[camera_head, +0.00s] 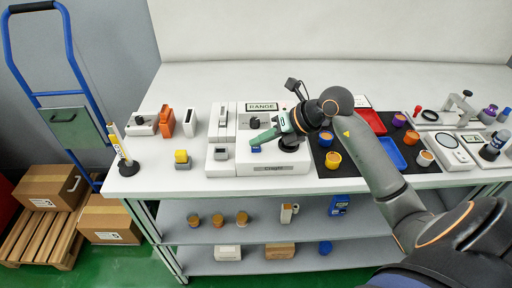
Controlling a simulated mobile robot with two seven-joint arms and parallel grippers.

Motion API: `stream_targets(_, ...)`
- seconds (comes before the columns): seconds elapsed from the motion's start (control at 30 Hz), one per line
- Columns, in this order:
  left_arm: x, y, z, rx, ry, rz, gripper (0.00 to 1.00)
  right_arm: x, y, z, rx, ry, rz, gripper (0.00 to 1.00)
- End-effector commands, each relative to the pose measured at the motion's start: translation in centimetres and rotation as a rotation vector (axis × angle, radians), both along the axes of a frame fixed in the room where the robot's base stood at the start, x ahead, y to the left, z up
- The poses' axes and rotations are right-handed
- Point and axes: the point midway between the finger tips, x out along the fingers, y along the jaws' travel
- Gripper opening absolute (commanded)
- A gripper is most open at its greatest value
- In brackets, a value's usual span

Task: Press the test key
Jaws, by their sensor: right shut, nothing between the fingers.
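A white bench device (240,165) with a "RANGE" label and a dark round knob (254,123) stands at the middle left of the table. A small blue key-like patch (256,149) shows on its top. I cannot read which key is the test key. My right gripper (259,144) is shut and empty, with its green fingers reaching left over the device, tips right at the blue patch. I cannot tell whether they touch it. The gripper and wrist hide part of the device. My left gripper is not in view.
To the right lies a black mat with orange and purple pots, a red tray (372,122) and a blue tray (391,152). Shelves are below.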

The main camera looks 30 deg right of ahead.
Motion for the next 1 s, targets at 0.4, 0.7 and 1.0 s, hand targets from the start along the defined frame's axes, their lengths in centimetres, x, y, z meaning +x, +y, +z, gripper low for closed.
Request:
stream_targets(0.4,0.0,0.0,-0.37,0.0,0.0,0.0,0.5,-0.01,0.01,-0.46,0.0,0.0,0.0,0.0)
stream_targets(0.7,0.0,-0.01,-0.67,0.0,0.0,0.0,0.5,-0.01,0.03,-0.85,0.001,0.001,0.0,0.0)
stream_targets(1.0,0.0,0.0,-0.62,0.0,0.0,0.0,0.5,-0.02,0.03,-0.85,0.001,0.002,0.0,0.0)
